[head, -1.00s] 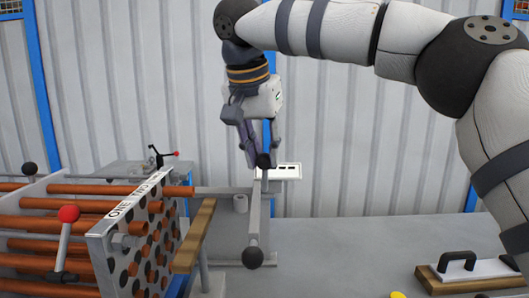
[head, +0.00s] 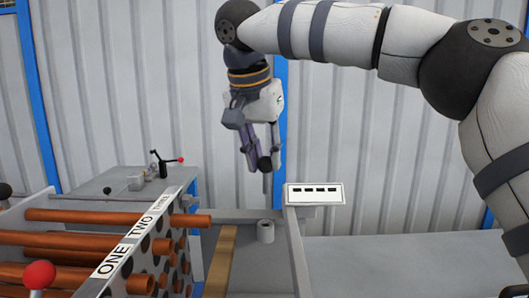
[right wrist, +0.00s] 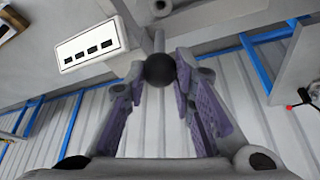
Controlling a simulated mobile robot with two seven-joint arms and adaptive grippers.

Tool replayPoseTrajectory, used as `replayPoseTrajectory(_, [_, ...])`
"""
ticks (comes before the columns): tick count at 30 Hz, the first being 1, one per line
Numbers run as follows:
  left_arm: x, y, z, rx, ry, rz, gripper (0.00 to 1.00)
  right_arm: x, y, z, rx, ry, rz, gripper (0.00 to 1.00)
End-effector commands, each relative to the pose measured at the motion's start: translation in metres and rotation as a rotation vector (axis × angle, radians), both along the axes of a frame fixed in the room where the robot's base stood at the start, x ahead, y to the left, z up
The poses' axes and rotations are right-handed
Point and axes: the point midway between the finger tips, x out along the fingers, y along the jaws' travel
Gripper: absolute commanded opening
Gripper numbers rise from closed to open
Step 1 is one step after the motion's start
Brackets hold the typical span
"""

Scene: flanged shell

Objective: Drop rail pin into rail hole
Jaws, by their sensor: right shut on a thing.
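My right gripper (head: 262,160) hangs in front of the corrugated wall, fingers pointing down. It is shut on the rail pin, whose black ball head (head: 265,163) shows at the fingertips. In the right wrist view the black ball (right wrist: 160,70) sits between the purple-grey fingers (right wrist: 160,85), with a thin grey shaft beyond it. The grey rail (head: 298,250) runs toward me below and right of the gripper, apart from the pin. A small grey hollow collar (head: 265,231) stands left of the rail. I cannot make out the rail hole for certain. My left gripper is not in view.
A white plate with dark slots (head: 315,194) sits at the rail's far end. Copper tubes (head: 90,216) pass through a perforated plate labelled ONE, TWO at the left. A wooden strip (head: 220,262) lies beside it. The grey surface right of the rail (head: 390,260) looks clear.

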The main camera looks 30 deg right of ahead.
Motion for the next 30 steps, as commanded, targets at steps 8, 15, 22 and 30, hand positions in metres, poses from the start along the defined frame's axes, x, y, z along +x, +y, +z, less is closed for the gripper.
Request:
replayPoseTrajectory(8, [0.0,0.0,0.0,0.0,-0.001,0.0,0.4,0.0,0.0,-0.019,0.0,0.001,0.001,0.0])
replayPoseTrajectory(15, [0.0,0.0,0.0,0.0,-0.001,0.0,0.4,0.0,0.0,-0.034,-0.001,0.001,0.001,0.0])
replayPoseTrajectory(22, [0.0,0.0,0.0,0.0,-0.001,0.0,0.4,0.0,0.0,-0.049,0.0,0.001,0.001,0.0])
replayPoseTrajectory(30, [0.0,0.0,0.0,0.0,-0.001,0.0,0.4,0.0,0.0,-0.067,-0.001,0.001,0.001,0.0])
